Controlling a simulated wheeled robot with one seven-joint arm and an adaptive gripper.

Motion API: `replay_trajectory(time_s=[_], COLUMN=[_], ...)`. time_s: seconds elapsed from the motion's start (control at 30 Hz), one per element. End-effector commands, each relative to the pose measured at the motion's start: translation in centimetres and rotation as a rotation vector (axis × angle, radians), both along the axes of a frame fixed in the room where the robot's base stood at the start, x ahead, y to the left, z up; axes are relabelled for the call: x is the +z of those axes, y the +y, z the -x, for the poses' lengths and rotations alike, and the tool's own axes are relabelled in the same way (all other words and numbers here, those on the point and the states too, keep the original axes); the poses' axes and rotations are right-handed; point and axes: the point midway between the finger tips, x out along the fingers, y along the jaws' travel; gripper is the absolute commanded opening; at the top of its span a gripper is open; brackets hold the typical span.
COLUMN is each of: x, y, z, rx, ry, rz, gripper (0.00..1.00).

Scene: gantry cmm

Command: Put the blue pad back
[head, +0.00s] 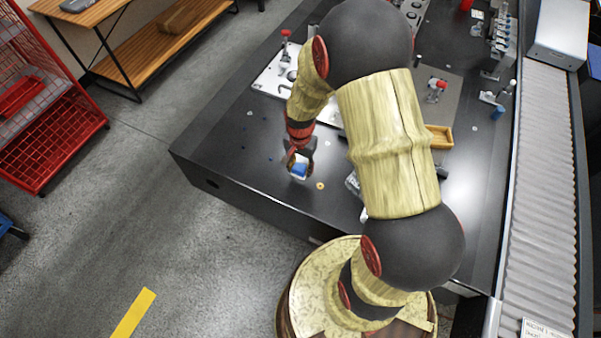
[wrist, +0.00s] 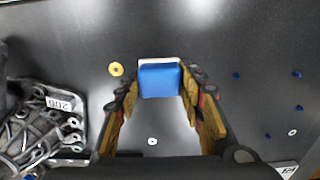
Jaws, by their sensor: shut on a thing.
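The blue pad (head: 299,170) is a small blue block with a white edge. In the wrist view the blue pad (wrist: 160,81) sits between the two fingertips. My gripper (head: 298,163) is shut on it, over the front left part of the dark table. In the wrist view my gripper (wrist: 161,88) has a finger on each side of the pad. I cannot tell whether the pad touches the table top.
The dark table (head: 235,160) is mostly bare around the pad. A yellow ring (wrist: 116,69) lies near it. A metal casting (wrist: 35,125) labelled 206 lies to the left in the wrist view. A white plate with clamps (head: 268,78) and a wooden tray (head: 440,137) lie farther off.

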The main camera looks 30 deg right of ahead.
Motion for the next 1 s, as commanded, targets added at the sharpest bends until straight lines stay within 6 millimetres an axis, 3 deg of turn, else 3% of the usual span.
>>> replay_trajectory(time_s=[0.17,0.43,0.83,0.87,1.0], x=[-0.8,-4.4,-4.7,-4.7,-4.6], y=[-0.4,-0.6,-0.6,-0.6,-0.6], z=[-0.6,-0.9,-1.0,-1.0,-1.0], rx=[-0.001,-0.001,0.000,0.000,0.000], ry=[-0.001,0.001,0.000,0.000,-0.001], rz=[0.000,0.000,0.000,0.000,0.000], gripper=[0.11,0.11,0.11,0.39,0.47])
